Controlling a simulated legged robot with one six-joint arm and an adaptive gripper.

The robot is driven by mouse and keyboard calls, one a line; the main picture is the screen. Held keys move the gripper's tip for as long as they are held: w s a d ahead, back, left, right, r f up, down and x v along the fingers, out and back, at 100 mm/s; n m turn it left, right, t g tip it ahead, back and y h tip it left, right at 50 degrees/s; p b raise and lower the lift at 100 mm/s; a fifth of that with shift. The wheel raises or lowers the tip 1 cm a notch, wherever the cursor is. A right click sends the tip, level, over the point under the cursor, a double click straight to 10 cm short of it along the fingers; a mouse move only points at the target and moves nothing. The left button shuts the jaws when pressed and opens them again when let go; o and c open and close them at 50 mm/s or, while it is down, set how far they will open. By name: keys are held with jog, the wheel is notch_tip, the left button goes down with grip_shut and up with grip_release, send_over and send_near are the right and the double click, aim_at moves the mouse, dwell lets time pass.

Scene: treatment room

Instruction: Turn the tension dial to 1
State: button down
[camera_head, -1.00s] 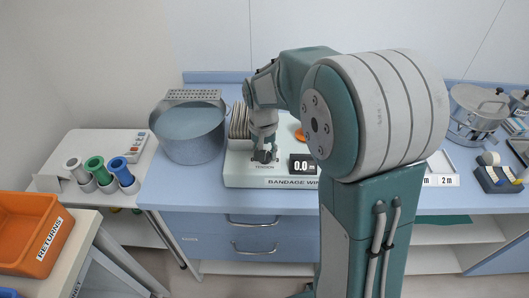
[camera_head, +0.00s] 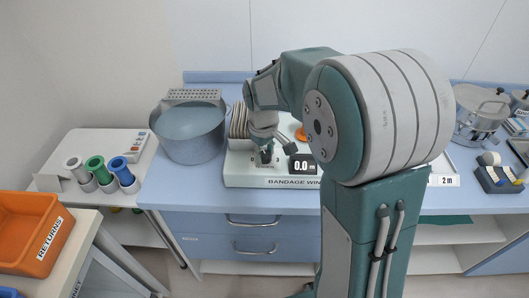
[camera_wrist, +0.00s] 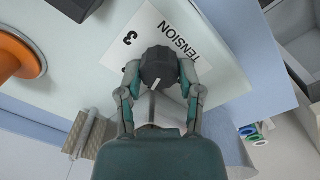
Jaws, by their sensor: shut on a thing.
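The tension dial is a round black knob (camera_wrist: 158,66) with a white pointer line, on a white plate (camera_wrist: 178,30) printed TENSION and 3. In the wrist view the pointer lies toward my gripper's palm, away from the printed 3; other numerals are hidden. My gripper (camera_wrist: 160,72) has its two fingers closed on opposite sides of the knob. In the head view my gripper (camera_head: 267,155) is over the left front of the bandage winder (camera_head: 240,176), and the knob there is mostly covered.
An orange spool (camera_wrist: 18,55) stands on the winder beside the dial. A large grey pot (camera_head: 190,132) stands just left of the winder on the blue counter (camera_head: 190,196). Steel pots (camera_head: 482,113) are at the right. An orange RETURNS bin (camera_head: 30,232) is at lower left.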

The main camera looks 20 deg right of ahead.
aim_at(262, 154)
jog(key=shift+f+n, duration=0.1)
jog(key=shift+n, duration=0.8)
jog(key=shift+c, duration=1.3)
grip_release()
jog(key=shift+a, duration=0.1)
notch_tip(262, 154, up, 12)
jog(key=shift+a, duration=0.2)
